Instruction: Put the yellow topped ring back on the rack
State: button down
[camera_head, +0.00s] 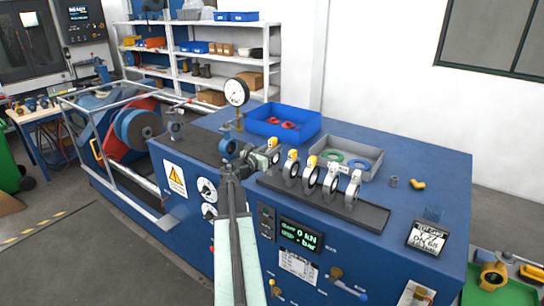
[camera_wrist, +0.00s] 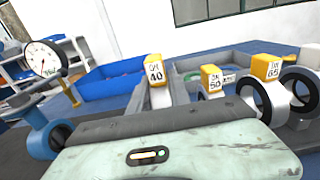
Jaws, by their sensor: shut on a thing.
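My gripper (camera_head: 256,160) is shut on a yellow-topped ring (camera_head: 273,144), left of the rack. In the wrist view its yellow cap (camera_wrist: 155,70) reads 40 and stands between my two fingers (camera_wrist: 163,97); its lower part is hidden by my gripper. The rack (camera_head: 368,217) is a dark plate on the blue bench. Several grey rings with dark liners stand upright on it in a row, some with yellow tops. The wrist view shows caps reading 50 (camera_wrist: 212,78) and 65 (camera_wrist: 266,67) to the right of the held ring.
A pressure gauge (camera_head: 236,92) stands behind my gripper, with a blue clamp-like fitting (camera_head: 228,149) near it. A blue bin (camera_head: 300,128) with red rings and a grey tray (camera_head: 370,158) with green and blue rings lie behind the rack.

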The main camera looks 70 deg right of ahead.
aim_at(274, 161)
jog(key=shift+w+d, duration=0.15)
jog(key=shift+d, duration=0.45)
jog(key=f+b, duration=0.1)
jog(key=d+f+b, duration=0.1)
jog(key=f+b, duration=0.1)
jog(key=shift+s+d+f, duration=0.2)
jog(key=shift+f, duration=0.1)
jog(key=shift+a+f+b, duration=0.1)
jog(key=shift+f+b, duration=0.15)
jog(key=shift+b, duration=0.3)
jog(key=shift+w+r, duration=0.2)
jog(key=shift+w, duration=0.15)
jog(key=shift+s+f, duration=0.1)
jog(key=shift+f, duration=0.05)
jog(key=c, duration=1.2)
grip_release()
